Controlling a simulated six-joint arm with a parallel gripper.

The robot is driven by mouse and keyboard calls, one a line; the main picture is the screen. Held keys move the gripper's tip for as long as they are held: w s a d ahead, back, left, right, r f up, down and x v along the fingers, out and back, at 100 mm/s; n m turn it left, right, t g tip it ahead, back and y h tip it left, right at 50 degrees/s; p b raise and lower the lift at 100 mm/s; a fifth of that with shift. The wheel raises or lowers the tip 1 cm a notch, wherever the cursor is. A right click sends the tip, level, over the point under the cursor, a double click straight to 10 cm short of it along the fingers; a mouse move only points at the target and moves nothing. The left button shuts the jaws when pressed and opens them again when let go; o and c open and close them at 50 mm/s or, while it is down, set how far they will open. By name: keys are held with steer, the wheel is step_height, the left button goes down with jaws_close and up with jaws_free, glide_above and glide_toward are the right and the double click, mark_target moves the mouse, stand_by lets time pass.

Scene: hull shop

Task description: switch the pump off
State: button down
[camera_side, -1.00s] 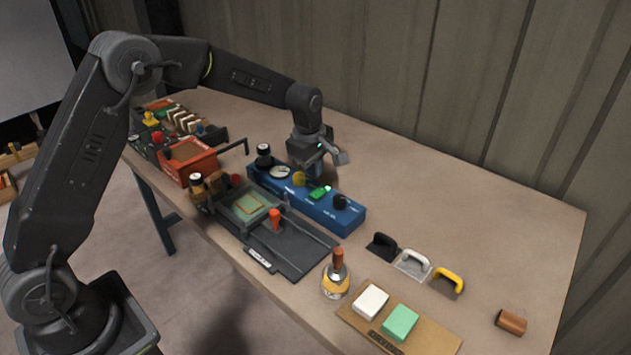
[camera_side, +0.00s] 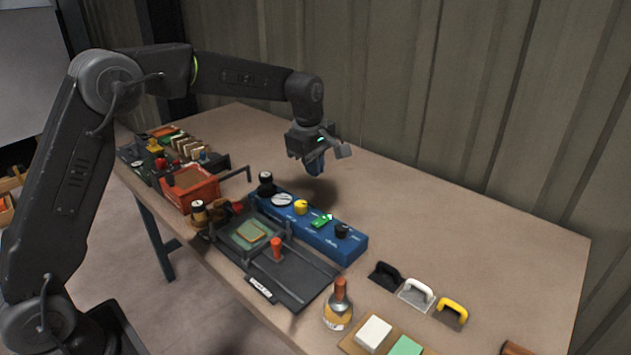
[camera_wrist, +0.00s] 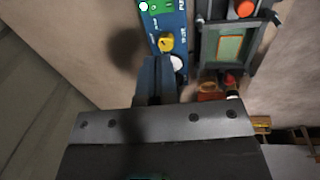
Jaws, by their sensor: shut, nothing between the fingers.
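The pump is a long blue box (camera_side: 345,246) on the bench in the side view. On its top are a gauge (camera_side: 281,200), a yellow knob (camera_side: 300,207), a green switch (camera_side: 321,220) and a black knob (camera_side: 341,230). I cannot tell the switch's position. My gripper (camera_side: 316,170) is shut and empty, above and behind the box, apart from it. In the wrist view, my gripper's fingers (camera_wrist: 156,72) point beside the yellow knob (camera_wrist: 166,43) and partly cover the gauge (camera_wrist: 178,64). The green switch (camera_wrist: 160,5) is cut by the top edge.
A dark fixture (camera_side: 300,288) with an orange-red handle (camera_side: 276,248) stands in front of the box. A red bin (camera_side: 190,188) is to the left. A bottle-shaped tool (camera_side: 339,306) and several handled tools (camera_side: 417,293) are to the right. The bench behind is clear.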

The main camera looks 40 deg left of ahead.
mark_target(323, 218)
steer(key=shift+w+r, duration=0.1)
steer(key=shift+w, duration=0.35)
steer(key=f, duration=0.4)
steer(key=w+f, duration=0.1)
steer(key=f, duration=0.4)
steer(key=w+f, duration=0.1)
steer(key=f, duration=0.4)
steer(key=shift+f, duration=0.2)
steer(key=shift+s, duration=0.1)
